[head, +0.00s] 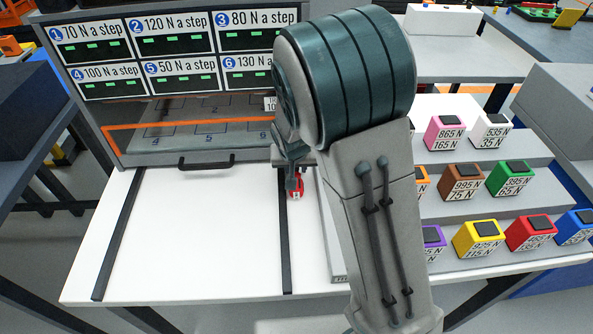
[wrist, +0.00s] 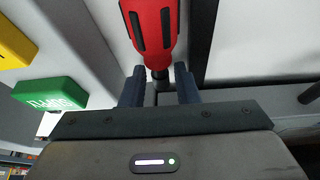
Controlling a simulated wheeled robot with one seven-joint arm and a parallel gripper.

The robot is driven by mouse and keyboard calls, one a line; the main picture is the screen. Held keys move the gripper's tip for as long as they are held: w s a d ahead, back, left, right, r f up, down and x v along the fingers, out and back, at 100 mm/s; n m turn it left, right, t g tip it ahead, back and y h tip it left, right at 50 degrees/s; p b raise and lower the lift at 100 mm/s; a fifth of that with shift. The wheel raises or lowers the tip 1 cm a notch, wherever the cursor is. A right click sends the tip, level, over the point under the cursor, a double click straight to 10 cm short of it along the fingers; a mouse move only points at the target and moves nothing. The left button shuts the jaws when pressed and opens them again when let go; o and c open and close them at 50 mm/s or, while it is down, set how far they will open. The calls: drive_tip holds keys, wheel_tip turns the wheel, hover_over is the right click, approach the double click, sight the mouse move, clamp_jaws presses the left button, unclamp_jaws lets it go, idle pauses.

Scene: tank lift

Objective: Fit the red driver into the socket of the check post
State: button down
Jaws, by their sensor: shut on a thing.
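The red driver (wrist: 152,28) has a red handle with dark grip strips. In the wrist view it stands out between my gripper's dark fingers (wrist: 160,88), which are shut on its dark narrow part. In the head view a small part of the red driver (head: 297,188) shows below my wrist, over the white table near a dark strip. My gripper (head: 293,177) is small there and partly hidden by my arm. I cannot make out the check post or its socket in either view; my arm covers much of the middle of the head view.
A cabinet (head: 110,130) with numbered panels, an orange bar and a dark handle stands at the back left. Stepped grey shelves at right hold several coloured blocks, including a yellow block (head: 478,238). The white table (head: 205,235) is clear at left, crossed by dark strips.

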drive_tip(key=r, duration=0.4)
drive_tip(key=shift+s+d+r, duration=0.2)
drive_tip(key=shift+d+r, duration=0.1)
drive_tip(key=shift+d, duration=0.1)
drive_tip(key=s+d+r, duration=0.1)
drive_tip(key=d+r, duration=0.1)
drive_tip(key=s+d+r, duration=0.1)
drive_tip(key=s+d, duration=0.1)
drive_tip(key=d, duration=0.1)
drive_tip(key=s+d+r, duration=0.2)
drive_tip(key=d, duration=0.1)
drive_tip(key=shift+s+r, duration=0.1)
drive_tip(key=shift+r, duration=0.2)
drive_tip(key=shift+s+d+r, duration=0.35)
drive_tip(key=shift+d, duration=0.25)
